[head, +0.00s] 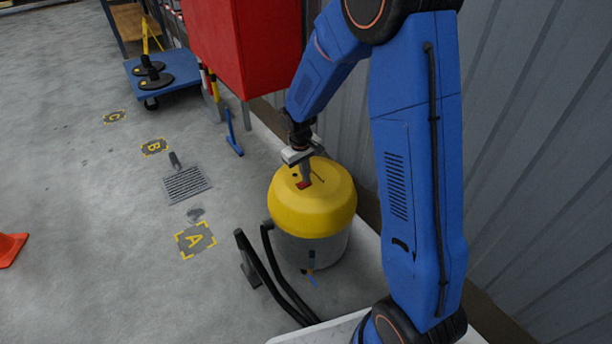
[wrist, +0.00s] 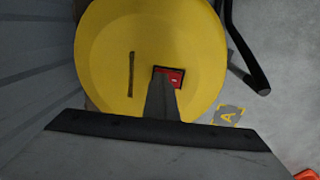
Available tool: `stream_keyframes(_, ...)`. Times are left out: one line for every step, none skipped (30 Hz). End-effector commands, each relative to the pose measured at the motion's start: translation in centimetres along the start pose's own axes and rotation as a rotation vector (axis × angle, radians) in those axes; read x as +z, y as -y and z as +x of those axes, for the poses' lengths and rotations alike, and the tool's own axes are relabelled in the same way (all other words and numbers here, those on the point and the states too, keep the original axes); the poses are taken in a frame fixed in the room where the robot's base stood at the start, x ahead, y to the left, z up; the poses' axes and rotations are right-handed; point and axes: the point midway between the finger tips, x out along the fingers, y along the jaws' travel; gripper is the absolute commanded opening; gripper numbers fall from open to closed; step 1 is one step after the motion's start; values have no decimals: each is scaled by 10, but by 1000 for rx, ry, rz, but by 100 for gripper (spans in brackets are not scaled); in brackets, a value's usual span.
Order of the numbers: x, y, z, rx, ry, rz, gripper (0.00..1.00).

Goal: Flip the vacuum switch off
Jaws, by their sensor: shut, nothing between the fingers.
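The vacuum (head: 313,207) stands upright on the floor, with a yellow domed lid and a grey drum. Its lid fills the middle of the wrist view (wrist: 105,60). The red switch (wrist: 174,77) sits in a dark frame on top of the lid; a bit of it also shows in the head view (head: 304,184). My gripper (head: 306,178) is shut and empty, pointing down over the lid. In the wrist view its fingertips (wrist: 161,84) overlap the switch's left part and hide it. I cannot tell whether they touch it, nor which way the switch is set.
A black hose (head: 275,275) runs beside the vacuum at left. A red cabinet (head: 230,45) stands behind it, and a corrugated wall (head: 540,150) at right. A blue cart (head: 160,75), a floor grate (head: 187,184) and an orange cone (head: 10,248) are farther left. The left floor is mostly clear.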

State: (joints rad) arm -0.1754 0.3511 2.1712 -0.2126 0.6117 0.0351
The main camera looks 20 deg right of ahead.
Motion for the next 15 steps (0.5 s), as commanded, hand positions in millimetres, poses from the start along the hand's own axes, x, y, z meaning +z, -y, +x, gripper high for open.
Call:
stream_keyframes(1, 2, 1, -1, 3, -1, 0)
stream_keyframes(1, 3, 1, -1, 3, -1, 0)
stream_keyframes(1, 4, 0, -1, 3, -1, 0)
stream_keyframes(1, 6, 0, -1, 3, -1, 0)
stream_keyframes(1, 7, 0, -1, 3, -1, 0)
stream_keyframes(1, 8, -1, -1, 3, -1, 0)
stream_keyframes(1, 10, -1, -1, 3, -2, 0)
stream_keyframes(1, 11, -2, -1, 3, -2, 0)
stream_keyframes(1, 12, -2, -1, 2, -2, 0)
stream_keyframes(1, 13, -2, -1, 2, -2, 0)
stream_keyframes(1, 14, -3, -1, 2, -2, 0)
stream_keyframes(1, 15, -3, -1, 2, -1, 0)
stream_keyframes(1, 15, -3, -1, 2, -1, 0)
stream_keyframes(1, 15, -3, -1, 2, -1, 0)
stream_keyframes(1, 15, -4, -1, 2, -1, 0)
